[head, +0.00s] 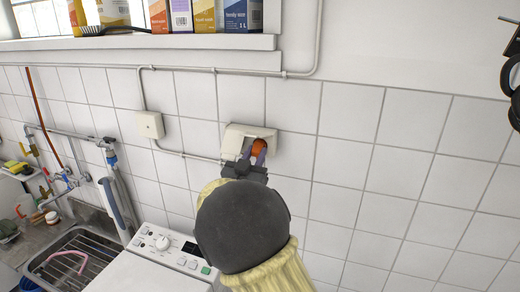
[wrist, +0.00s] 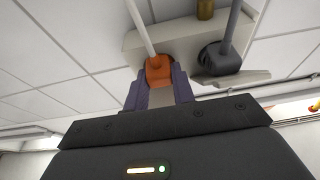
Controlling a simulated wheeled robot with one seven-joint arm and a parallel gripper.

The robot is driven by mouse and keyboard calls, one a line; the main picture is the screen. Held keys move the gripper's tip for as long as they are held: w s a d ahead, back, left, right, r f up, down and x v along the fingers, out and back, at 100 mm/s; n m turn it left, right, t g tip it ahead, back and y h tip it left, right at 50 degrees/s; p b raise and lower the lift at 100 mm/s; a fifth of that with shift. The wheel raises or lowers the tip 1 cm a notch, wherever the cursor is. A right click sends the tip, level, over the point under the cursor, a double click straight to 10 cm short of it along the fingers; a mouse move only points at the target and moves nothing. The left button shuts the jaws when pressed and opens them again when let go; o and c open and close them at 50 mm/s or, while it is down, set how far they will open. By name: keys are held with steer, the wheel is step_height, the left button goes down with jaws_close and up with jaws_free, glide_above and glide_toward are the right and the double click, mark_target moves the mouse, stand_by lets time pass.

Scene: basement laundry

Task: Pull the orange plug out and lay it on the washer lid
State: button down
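The orange plug (head: 258,147) is at the cream wall socket box (head: 236,134) on the tiled wall. In the wrist view the orange plug (wrist: 158,72) sits against the box, with a pale cord running up from it. My gripper (head: 252,160) reaches the wall there. In the wrist view the purple fingers of my gripper (wrist: 160,90) flank the plug closely on both sides, with no visible gap, so it looks shut on it. The washer lid (head: 150,274) is the white top below, partly hidden by my arm.
A dark grey plug (wrist: 218,58) sits right beside the orange one, above a projecting flap (wrist: 230,78). A junction box (head: 150,125) and conduit are on the wall. The washer's control panel (head: 165,242) runs along its back. A sink with a rack (head: 75,262) is at left.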

steer(key=shift+s+a+f, duration=0.1)
steer(key=shift+s+a, duration=0.05)
steer(key=shift+s, duration=0.1)
stand_by(0.4)
steer(key=shift+s, duration=0.15)
steer(key=shift+s+a, duration=0.25)
steer(key=shift+s, duration=0.3)
steer(key=shift+s, duration=0.25)
steer(key=shift+s+a+b, duration=0.25)
steer(key=shift+s, duration=0.45)
steer(key=shift+s+a+b, duration=0.25)
steer(key=shift+s, duration=0.4)
steer(key=shift+s+a, duration=0.2)
steer(key=shift+s, duration=0.25)
steer(key=shift+s+a, duration=0.2)
steer(key=shift+s, duration=0.2)
